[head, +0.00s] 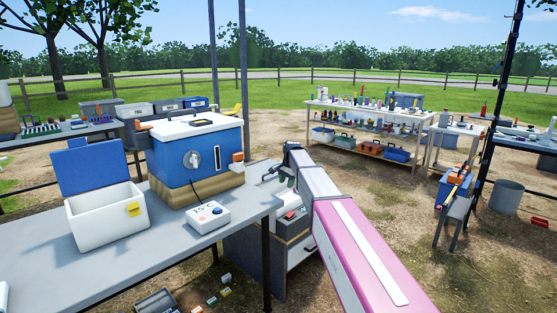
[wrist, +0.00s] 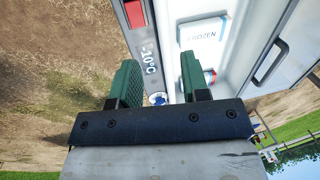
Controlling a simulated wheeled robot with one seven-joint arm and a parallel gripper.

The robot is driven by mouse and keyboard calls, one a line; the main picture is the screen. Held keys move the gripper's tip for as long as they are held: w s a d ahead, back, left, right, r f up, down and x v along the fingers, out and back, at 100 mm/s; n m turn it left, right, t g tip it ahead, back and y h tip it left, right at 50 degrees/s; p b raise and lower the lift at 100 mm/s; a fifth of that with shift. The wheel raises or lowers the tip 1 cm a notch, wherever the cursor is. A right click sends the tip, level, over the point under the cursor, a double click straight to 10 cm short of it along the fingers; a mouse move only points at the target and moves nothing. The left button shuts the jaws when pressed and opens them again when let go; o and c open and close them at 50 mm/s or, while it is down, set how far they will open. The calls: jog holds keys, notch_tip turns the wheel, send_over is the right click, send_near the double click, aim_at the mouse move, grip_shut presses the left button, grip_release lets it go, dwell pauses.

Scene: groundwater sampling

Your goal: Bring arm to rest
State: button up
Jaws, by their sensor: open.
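My arm (head: 350,240), pink and white, reaches from the lower right of the head view toward the middle, just right of the table's end. My gripper shows small at its far end in the head view (head: 272,173). In the wrist view my gripper (wrist: 158,80) has two green ridged fingers, spread apart with nothing between them. Beyond the fingers is an open freezer cabinet (wrist: 145,62) marked -10°C, with a white box reading FROZEN (wrist: 203,36) inside. Whether the fingers touch the cabinet is unclear.
The grey table (head: 105,265) holds a white cooler (head: 105,217) with its blue lid raised, a blue-and-white box (head: 205,148) and a small white device (head: 208,216). The freezer cabinet (head: 262,262) stands beside the table. Small items lie on the ground.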

jog(key=s+d+f+n, duration=0.2)
jog(key=s+d+f, duration=0.3)
jog(key=s, duration=0.8)
jog(key=s+d+f+n+g+h, duration=0.1)
jog(key=s+d+f+n, duration=0.2)
jog(key=s, duration=1)
jog(key=s+d+f+n, duration=0.3)
jog(key=s+d+f, duration=0.4)
jog(key=s+f, duration=0.4)
jog(key=shift+s+g+h, duration=0.3)
jog(key=shift+s, duration=0.9)
